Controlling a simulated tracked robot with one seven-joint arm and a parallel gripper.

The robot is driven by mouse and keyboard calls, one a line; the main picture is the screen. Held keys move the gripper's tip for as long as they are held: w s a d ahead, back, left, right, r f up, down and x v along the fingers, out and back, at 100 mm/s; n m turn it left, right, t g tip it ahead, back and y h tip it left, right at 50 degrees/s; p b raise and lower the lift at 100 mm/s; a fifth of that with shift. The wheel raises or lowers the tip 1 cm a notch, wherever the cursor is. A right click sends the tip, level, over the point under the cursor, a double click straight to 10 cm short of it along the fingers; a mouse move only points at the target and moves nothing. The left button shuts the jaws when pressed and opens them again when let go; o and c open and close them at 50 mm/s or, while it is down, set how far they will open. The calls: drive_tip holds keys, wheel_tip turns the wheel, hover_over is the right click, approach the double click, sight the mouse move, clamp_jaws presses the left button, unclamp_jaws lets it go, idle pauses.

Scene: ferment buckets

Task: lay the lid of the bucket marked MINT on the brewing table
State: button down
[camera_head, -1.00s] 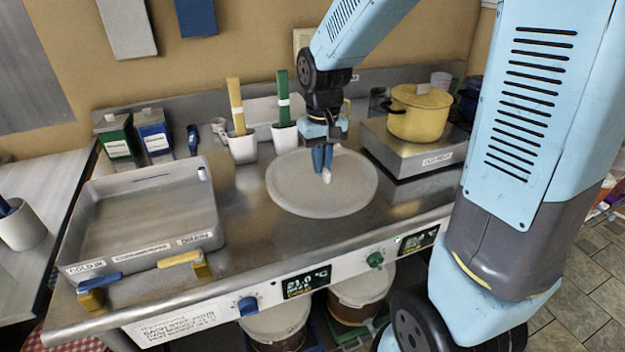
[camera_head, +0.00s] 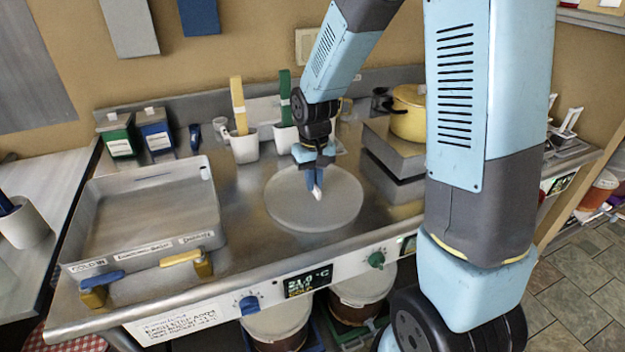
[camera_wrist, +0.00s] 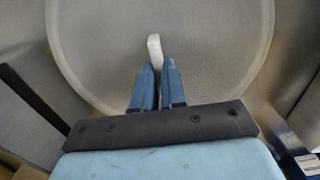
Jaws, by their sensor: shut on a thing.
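A round, pale grey lid (camera_head: 285,208) is over the middle of the steel brewing table (camera_head: 238,240), lying roughly flat. Whether it touches the table or hangs just above it I cannot tell. My gripper (camera_head: 314,186) points down from above and is shut on the lid's small white grip. In the wrist view the lid (camera_wrist: 215,70) fills most of the picture, with its white grip (camera_wrist: 154,48) at my blue fingertips (camera_wrist: 158,70). Two buckets stand under the table front, a left one (camera_head: 275,328) and a right one (camera_head: 362,288); no MINT marking is readable.
A steel tray (camera_head: 150,245) stands left of the lid. A hot plate (camera_head: 393,150) with a yellow pot (camera_head: 410,112) is to the right. White cups with tall handles (camera_head: 243,148) stand behind. Bare steel lies between tray and lid.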

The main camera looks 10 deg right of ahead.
drive_tip(key=c, duration=1.2)
unclamp_jaws()
drive_tip(key=shift+f, duration=0.1)
wheel_tip(320, 180, up, 12)
drive_tip(key=shift+s+d+r+m+t, duration=0.4)
drive_tip(key=shift+s+d+r+t, duration=0.55)
drive_tip(key=shift+s+d+r, duration=1.7)
drive_tip(key=shift+s+d+r+m+t, duration=0.4)
drive_tip(key=shift+s+d+r+t, duration=0.7)
drive_tip(key=shift+s, duration=2.9)
drive_tip(key=shift+s+d+r+m+t, duration=0.4)
drive_tip(key=shift+s+d+r+t, duration=0.35)
drive_tip(key=shift+s+d+r, duration=2)
drive_tip(key=shift+s+a+f, duration=0.4)
drive_tip(key=shift+s+a, duration=0.1)
drive_tip(key=shift+a, duration=0.25)
